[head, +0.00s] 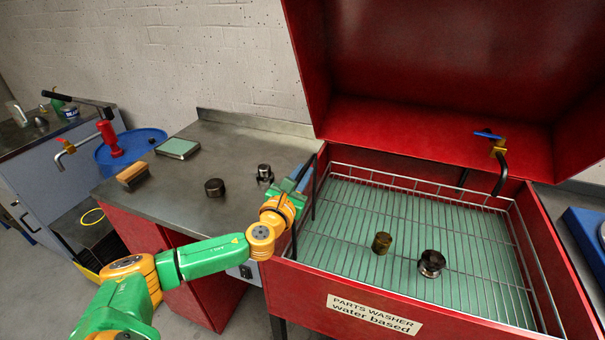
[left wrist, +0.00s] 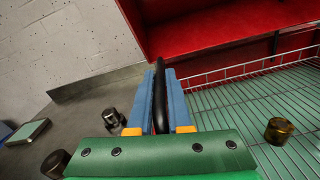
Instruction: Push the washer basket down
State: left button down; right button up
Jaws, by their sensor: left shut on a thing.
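The wire washer basket (head: 420,187) sits inside the red parts washer (head: 300,284), over a pale green surface. It also shows in the left wrist view (left wrist: 250,70). Its depth is hard to tell. A brass-coloured cylinder (head: 381,243) and a dark metal ring-like part (head: 431,264) stand in it. My left gripper (head: 300,182) is at the washer's left edge. Its blue fingers are shut on a black upright handle (left wrist: 160,95) at the basket's left side. The handle's lower end is hidden by the gripper. My right gripper is out of view.
The red lid (head: 430,60) stands open behind. A black spout with a blue-handled tap (head: 489,135) hangs at the back right. On the steel bench (head: 235,145) at left are a scale (head: 178,148), a brush (head: 132,176) and two metal parts (head: 214,187).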

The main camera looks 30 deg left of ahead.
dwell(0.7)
pick_arm(q)
notch_tip(320, 180, down, 9)
jog(key=b, duration=0.6)
jog(key=shift+b, duration=0.4)
jog(key=shift+r, duration=0.25)
jog(key=c, duration=0.9)
grip_release()
jog(key=shift+w+f, duration=0.15)
jog(key=v, duration=0.7)
jog(key=shift+a, duration=0.1)
